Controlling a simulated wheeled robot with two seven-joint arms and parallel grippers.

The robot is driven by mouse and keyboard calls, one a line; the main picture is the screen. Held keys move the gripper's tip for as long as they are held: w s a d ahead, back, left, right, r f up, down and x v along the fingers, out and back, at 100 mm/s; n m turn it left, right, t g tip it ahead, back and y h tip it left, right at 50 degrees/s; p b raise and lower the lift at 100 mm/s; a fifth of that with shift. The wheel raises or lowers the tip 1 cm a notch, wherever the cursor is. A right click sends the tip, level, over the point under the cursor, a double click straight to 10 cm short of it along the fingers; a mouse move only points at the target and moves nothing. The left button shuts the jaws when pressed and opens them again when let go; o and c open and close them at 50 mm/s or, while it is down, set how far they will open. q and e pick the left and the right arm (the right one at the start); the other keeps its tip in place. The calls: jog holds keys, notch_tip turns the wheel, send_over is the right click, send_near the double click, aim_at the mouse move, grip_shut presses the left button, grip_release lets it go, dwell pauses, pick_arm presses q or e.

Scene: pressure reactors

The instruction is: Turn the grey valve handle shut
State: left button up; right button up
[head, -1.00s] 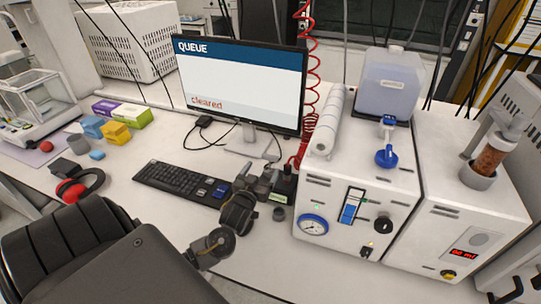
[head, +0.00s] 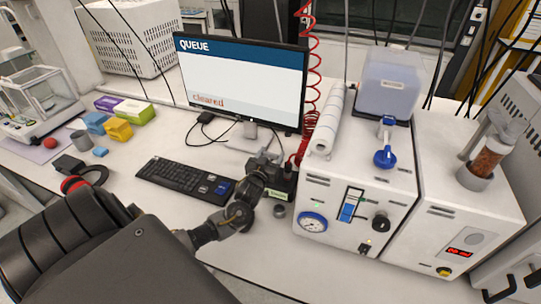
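My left arm comes in from the lower left, and its dark gripper (head: 264,168) is at the small dark box (head: 287,186) with a green label, right of the keyboard. The gripper partly covers this box, and its fingertips are too small and dark to read as open or shut. A short grey round piece (head: 279,210) sits at the box's front; it may be the grey valve handle, but I cannot tell for sure. The gripper is above and left of it. A red coiled hose (head: 307,110) comes down behind the box. My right gripper is not in view.
A white reactor unit (head: 338,184) with a gauge, black knob and blue valve (head: 386,157) stands close to the right. The monitor (head: 242,85) is behind the gripper, the keyboard (head: 186,180) to its left. The bench front below the box is clear.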

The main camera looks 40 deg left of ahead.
pick_arm(q)
jog(key=c, duration=0.5)
